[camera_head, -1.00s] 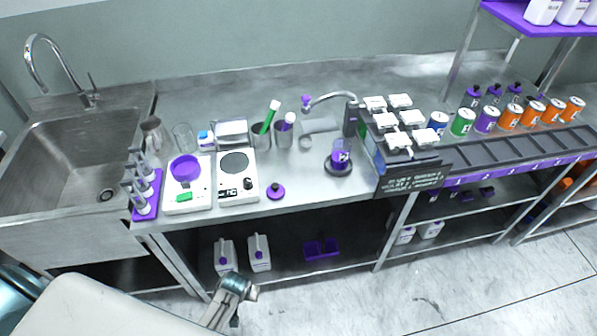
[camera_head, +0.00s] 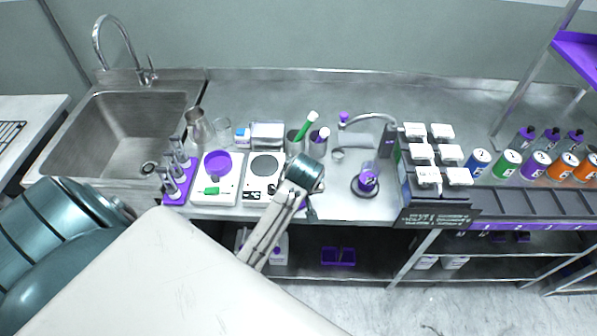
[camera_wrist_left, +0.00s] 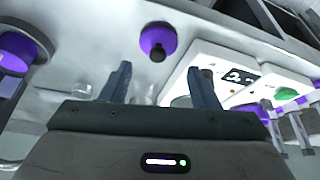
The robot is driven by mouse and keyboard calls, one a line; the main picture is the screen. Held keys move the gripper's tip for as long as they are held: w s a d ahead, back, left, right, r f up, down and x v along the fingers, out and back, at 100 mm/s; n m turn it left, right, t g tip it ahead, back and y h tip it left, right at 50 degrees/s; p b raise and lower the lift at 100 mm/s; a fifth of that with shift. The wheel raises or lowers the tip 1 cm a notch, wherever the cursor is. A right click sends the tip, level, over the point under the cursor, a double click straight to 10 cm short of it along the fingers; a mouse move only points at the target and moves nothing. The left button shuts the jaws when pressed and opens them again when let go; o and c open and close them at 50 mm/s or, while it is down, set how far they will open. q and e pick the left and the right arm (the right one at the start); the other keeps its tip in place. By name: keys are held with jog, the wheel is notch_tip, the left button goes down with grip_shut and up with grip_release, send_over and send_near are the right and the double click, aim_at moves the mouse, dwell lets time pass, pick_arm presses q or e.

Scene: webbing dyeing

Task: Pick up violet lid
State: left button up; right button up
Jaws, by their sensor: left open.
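The violet lid (camera_wrist_left: 158,40), a round purple disc with a dark knob, lies on the steel bench in the left wrist view. It is just beyond the fingertips, near the white balance. My left gripper (camera_wrist_left: 160,82) is open, its two fingers apart with nothing held between them. In the head view my left arm reaches over the bench front and its wrist hides the lid. My right gripper is in neither view.
A purple beaker on a dark round base (camera_head: 367,182) stands to the right. A cup with a green-capped tube (camera_head: 306,125) is behind.

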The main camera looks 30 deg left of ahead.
pick_arm(q)
jog(key=shift+w+a+f, duration=0.15)
jog(key=shift+w+f, duration=0.1)
jog(key=shift+f, duration=0.35)
jog(key=shift+f+p, duration=0.3)
jog(key=shift+p, duration=0.15)
jog(key=p+x, duration=0.1)
jog(key=x, duration=0.2)
jog(key=shift+f+p, duration=0.15)
jog(key=shift+p, duration=0.25)
jog(key=shift+w+a+f, duration=0.1)
jog(key=shift+w+f, duration=0.05)
jog(key=shift+f, duration=0.5)
jog(key=c, duration=0.5)
jog(key=shift+c, duration=0.5)
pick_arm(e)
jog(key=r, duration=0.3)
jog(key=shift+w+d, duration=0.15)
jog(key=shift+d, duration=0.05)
pick_arm(q)
jog(key=shift+r, duration=0.2)
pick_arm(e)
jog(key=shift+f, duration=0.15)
